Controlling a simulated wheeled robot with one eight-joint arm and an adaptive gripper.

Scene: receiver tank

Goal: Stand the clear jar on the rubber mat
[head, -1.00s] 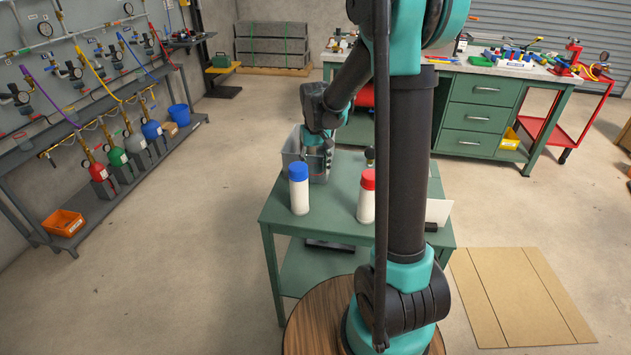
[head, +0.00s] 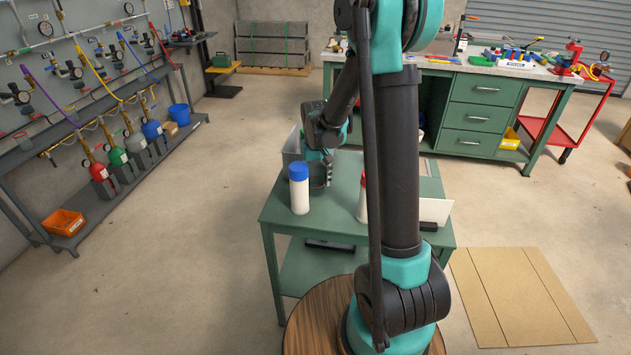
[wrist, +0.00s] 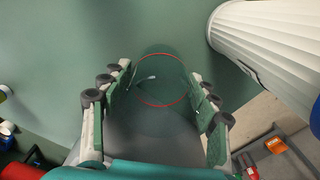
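The clear jar (wrist: 160,82) shows in the wrist view as a see-through round shape with a thin red ring, between my two finger pads. In the head view it looks like a dark, glassy cylinder (head: 318,177) just behind the blue-capped bottle. My gripper (head: 328,172) points down at it over the green table (head: 335,215). In the wrist view my gripper (wrist: 161,80) has a pad close against each side of the jar and appears shut on it. I cannot tell whether the jar's base touches the table. I cannot make out the rubber mat.
A white bottle with a blue cap (head: 299,190) stands close in front of the jar. A red-capped bottle (head: 362,200) is partly behind my arm. A grey bin (head: 293,145) is at the table's back left. A white card (head: 435,211) stands at the right edge.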

